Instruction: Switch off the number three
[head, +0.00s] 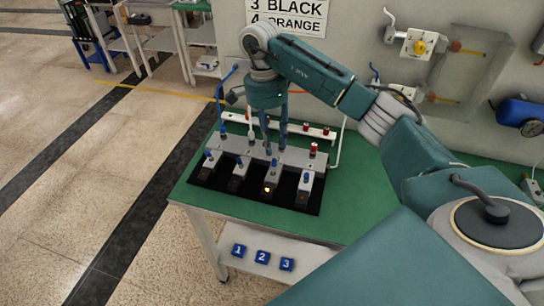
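On the green table, a black mat (225,190) carries a row of several grey switch units with blue knobs. The third unit from the left (270,187) has a small lit yellowish light on its front; no light shows on the others. A blue knob (274,163) stands on top of it. My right gripper (275,152) points down just above and behind this third unit, its two fingers apart with nothing visible between them. Whether a fingertip touches the grey bar or knob behind is unclear. My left gripper is not in view.
A white pipe rack (318,131) with red-topped fittings stands behind the units. Blue plates marked 1 (238,250), 2 (262,257) and 3 (287,264) are at the lower shelf. A wall sign (287,16) reads "3 BLACK, 4 ORANGE". Green tabletop right of the mat is clear.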

